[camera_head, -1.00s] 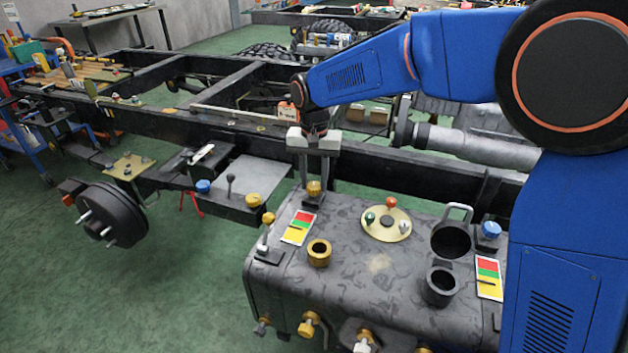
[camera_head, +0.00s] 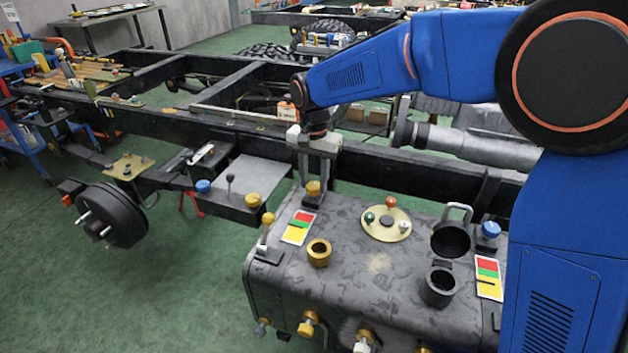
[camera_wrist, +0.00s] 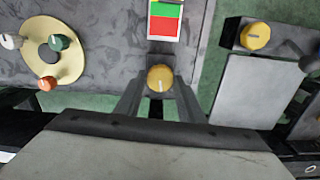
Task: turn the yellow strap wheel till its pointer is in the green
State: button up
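The yellow wheel (camera_head: 313,188), a small round knob, stands at the back left edge of the dark tank. In the wrist view the knob (camera_wrist: 160,77) shows a short pale line on its cap, running toward my gripper's palm. My gripper (camera_wrist: 159,82) points down over it, one finger on each side. Whether the fingers touch the knob is unclear. The card also shows in the wrist view (camera_wrist: 165,19), cut by the top edge.
A brass disc (camera_head: 386,223) with small coloured knobs is on the tank, right of the wheel. A yellow-topped lever (camera_head: 268,219) and a brass ring (camera_head: 319,252) stand nearby. Dark cups (camera_head: 440,286) are further right. The chassis rail (camera_head: 395,160) runs close behind my gripper.

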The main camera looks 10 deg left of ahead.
aim_at(315, 185)
jog(key=shift+o, duration=1.3)
notch_tip(315, 185, up, 18)
jog(key=shift+f, duration=0.25)
jog(key=shift+d, duration=0.1)
